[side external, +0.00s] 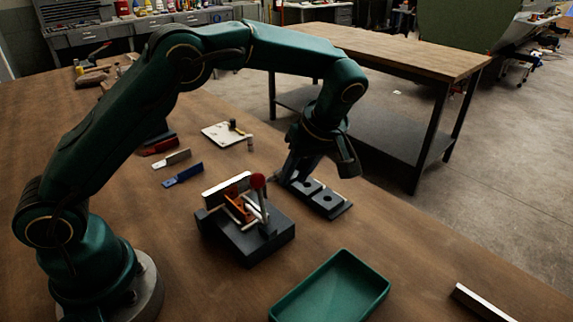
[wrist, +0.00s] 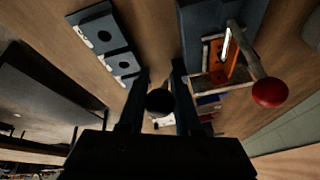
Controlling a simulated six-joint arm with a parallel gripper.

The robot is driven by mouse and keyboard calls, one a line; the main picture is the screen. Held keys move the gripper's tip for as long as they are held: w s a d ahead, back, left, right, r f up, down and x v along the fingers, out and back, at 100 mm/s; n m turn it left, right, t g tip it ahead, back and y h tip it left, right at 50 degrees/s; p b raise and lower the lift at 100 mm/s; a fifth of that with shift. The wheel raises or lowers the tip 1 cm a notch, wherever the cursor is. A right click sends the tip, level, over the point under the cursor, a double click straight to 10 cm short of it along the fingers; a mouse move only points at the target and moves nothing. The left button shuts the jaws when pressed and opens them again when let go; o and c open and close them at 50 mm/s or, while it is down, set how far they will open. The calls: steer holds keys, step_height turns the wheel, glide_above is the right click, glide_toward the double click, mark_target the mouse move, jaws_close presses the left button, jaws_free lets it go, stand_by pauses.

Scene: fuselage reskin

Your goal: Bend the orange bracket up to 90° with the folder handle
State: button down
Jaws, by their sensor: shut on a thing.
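The orange bracket (side external: 237,211) sits in the dark folder (side external: 265,245), and its bend angle is hard to read. Metal bars partly cover it; it also shows in the wrist view (wrist: 217,62). The folder handle, with a red knob (side external: 258,181), stands steeply up at the folder's right side in the side view. The knob is at the right in the wrist view (wrist: 270,92). My gripper (side external: 284,178) is behind and right of the folder, apart from the handle. In the wrist view its fingers (wrist: 160,95) are shut on a dark round-ended thing (wrist: 160,101).
A dark block with holes (side external: 327,201) lies close to my gripper. A green tray (side external: 330,288) is in front, and a metal bar (side external: 482,302) lies at the right. Blue (side external: 183,175) and red (side external: 160,146) pieces and a pale plate (side external: 222,136) lie behind.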

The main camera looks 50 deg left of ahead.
mark_target(303, 160)
steer(key=c, duration=0.6)
jaws_free()
steer(key=shift+d, duration=0.1)
steer(key=shift+v, duration=2.5)
